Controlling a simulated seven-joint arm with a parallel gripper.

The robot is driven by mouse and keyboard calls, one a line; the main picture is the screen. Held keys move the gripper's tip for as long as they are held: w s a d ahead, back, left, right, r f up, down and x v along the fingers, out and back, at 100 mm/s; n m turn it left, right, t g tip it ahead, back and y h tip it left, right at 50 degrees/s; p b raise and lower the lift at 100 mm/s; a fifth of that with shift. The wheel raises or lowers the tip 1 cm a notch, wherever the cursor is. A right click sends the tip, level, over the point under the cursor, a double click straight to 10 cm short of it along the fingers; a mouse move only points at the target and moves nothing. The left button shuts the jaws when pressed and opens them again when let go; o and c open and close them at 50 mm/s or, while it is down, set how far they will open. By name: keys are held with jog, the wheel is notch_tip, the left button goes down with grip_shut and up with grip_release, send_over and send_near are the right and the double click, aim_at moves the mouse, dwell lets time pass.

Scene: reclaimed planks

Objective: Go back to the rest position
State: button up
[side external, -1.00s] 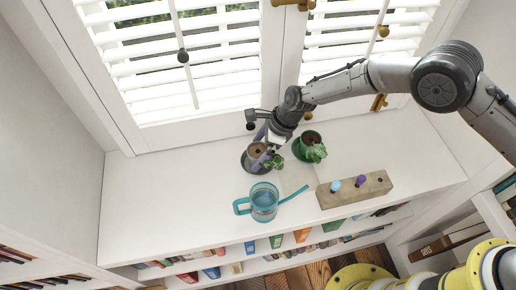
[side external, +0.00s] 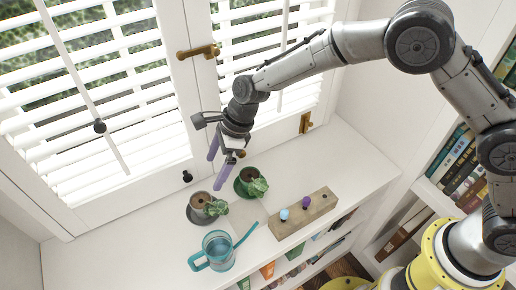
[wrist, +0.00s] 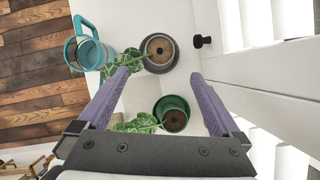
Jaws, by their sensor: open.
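My gripper (side external: 214,174) is open and empty, its two purple fingers hanging above and behind the potted plants. In the wrist view the gripper (wrist: 160,75) has its fingers wide apart with nothing between the tips. A grey pot (side external: 197,214) with a leafy plant stands on the white shelf top, on a dark saucer; it also shows in the wrist view (wrist: 170,65). A green pot (side external: 241,186) with a plant stands to its right, also in the wrist view (wrist: 184,105). Neither pot is touched by the fingers.
A teal watering can (side external: 217,250) stands at the shelf's front. A wooden block (side external: 300,219) with blue and purple pegs lies to the right. Shuttered windows (side external: 80,110) with brass handles (side external: 198,51) are close behind my gripper. The white top (side external: 110,235) is clear at left.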

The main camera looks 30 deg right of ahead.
jog(key=w+d+r+m+t, duration=0.1)
jog(key=w+d+r, duration=0.1)
jog(key=d+r, duration=0.35)
jog(key=w+d+r+t, duration=0.1)
jog(key=d+r+t, duration=0.1)
jog(key=r, duration=0.6)
jog(key=s+d+r+n+t, duration=0.25)
jog(key=s+d+r, duration=0.55)
jog(key=d+r, duration=0.5)
jog(key=s+d+n+h, duration=0.3)
jog(key=s+d+n, duration=0.55)
jog(key=s, duration=0.55)
jog(key=s+d+f+n, duration=0.2)
jog(key=s+f+n, duration=0.1)
jog(key=s+n, duration=0.2)
jog(key=s+d+f+n+g+h, duration=0.1)
jog(key=s+d+f+n, duration=0.1)
jog(key=s+f+n, duration=0.2)
jog(key=shift+s+d+n+h, duration=0.35)
jog(key=shift+s+n, duration=0.45)
jog(key=shift+n, duration=0.2)
